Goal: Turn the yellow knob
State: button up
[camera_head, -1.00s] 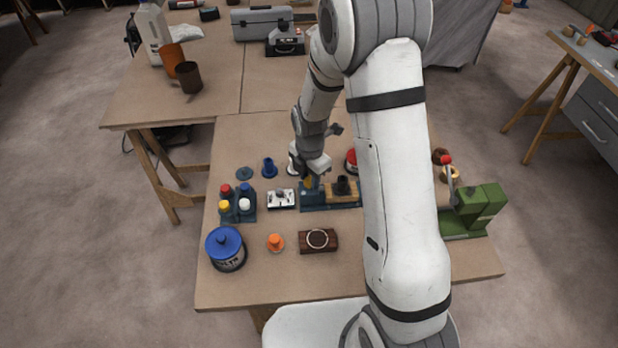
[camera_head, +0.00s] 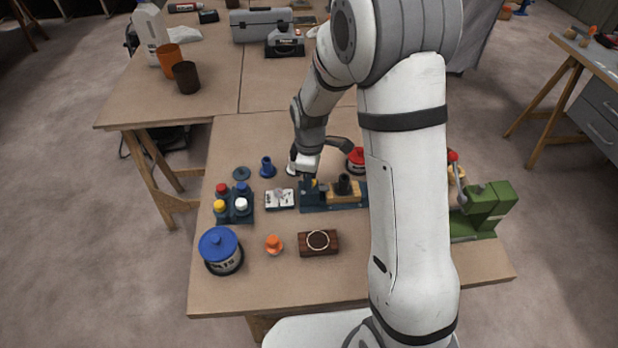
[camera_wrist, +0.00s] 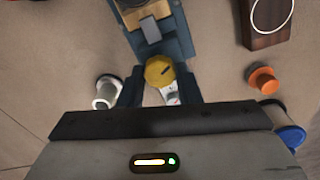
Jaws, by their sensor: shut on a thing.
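The yellow knob (camera_wrist: 159,71) is round with a dark mark on its top, seen from above in the wrist view. It sits at the end of the dark blue vise-like fixture (camera_head: 345,197). My gripper (camera_wrist: 159,85) has a dark finger on each side of the knob and is shut on it. In the head view the knob (camera_head: 314,183) is a small yellow patch just below my gripper (camera_head: 307,178), partly hidden by it.
A tray of capped bottles (camera_head: 233,205), a white switch box (camera_head: 280,199) and an orange knob (camera_head: 273,243) stand left of the fixture. A wooden block with a ring (camera_head: 318,242) lies in front. A green press (camera_head: 482,208) stands at the right.

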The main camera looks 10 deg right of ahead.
jog(key=m+b, duration=0.1)
jog(key=m, duration=0.3)
jog(key=shift+m, duration=0.3)
jog(key=m+b, duration=0.1)
jog(key=m, duration=0.3)
jog(key=shift+b, duration=0.3)
jog(key=m+b, duration=0.1)
jog(key=m, duration=0.4)
jog(key=shift+m, duration=1.9)
jog(key=o, duration=1)
jog(key=shift+c, duration=0.2)
jog(key=shift+r, duration=3.9)
